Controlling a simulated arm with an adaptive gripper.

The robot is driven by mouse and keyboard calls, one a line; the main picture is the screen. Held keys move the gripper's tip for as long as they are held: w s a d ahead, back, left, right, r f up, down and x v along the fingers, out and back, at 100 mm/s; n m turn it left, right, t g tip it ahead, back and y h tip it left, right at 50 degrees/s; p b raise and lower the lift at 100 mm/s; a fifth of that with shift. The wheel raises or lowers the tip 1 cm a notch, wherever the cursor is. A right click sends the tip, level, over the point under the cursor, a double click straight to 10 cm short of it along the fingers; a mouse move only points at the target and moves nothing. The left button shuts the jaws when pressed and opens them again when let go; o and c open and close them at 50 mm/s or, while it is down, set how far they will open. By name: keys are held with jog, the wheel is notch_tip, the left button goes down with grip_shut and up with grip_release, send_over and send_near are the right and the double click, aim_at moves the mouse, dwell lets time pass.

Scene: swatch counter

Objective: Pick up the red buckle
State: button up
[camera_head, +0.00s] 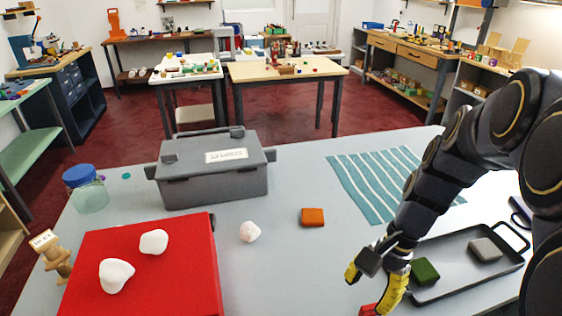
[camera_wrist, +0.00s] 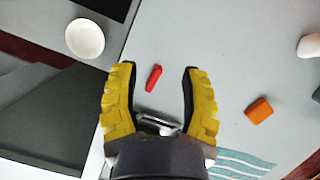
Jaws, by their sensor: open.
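The red buckle (camera_wrist: 153,78) is a small, narrow red piece lying on the pale grey counter. In the wrist view it shows between and below my gripper's (camera_wrist: 159,69) two yellow fingers, touching neither in the picture. The fingers are spread and hold nothing. In the head view my gripper (camera_head: 371,288) points down at the near edge of the picture. A bit of the red buckle (camera_head: 367,310) shows beside the right finger there, cut off by the frame and partly hidden.
A dark tray (camera_head: 450,286) with a green block (camera_head: 426,271) and a grey block (camera_head: 485,249) lies right of my gripper. An orange block (camera_head: 312,217), striped cloth (camera_head: 365,183), grey toolbox (camera_head: 213,185) and red box (camera_head: 190,270) share the counter. A white bowl (camera_wrist: 85,38) shows in the wrist view.

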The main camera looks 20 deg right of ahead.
aim_at(375, 305)
jog(key=d+f+m, duration=0.1)
jog(key=d, duration=0.1)
jog(key=d+f+m, duration=0.1)
jog(key=d+m, duration=0.1)
jog(key=w+d+f+m+t+y, duration=0.1)
jog(key=d, duration=0.1)
jog(key=shift+d+m, duration=0.25)
jog(key=shift+m, duration=0.15)
jog(key=shift+x, duration=3.65)
jog(key=shift+w, duration=0.15)
grip_shut()
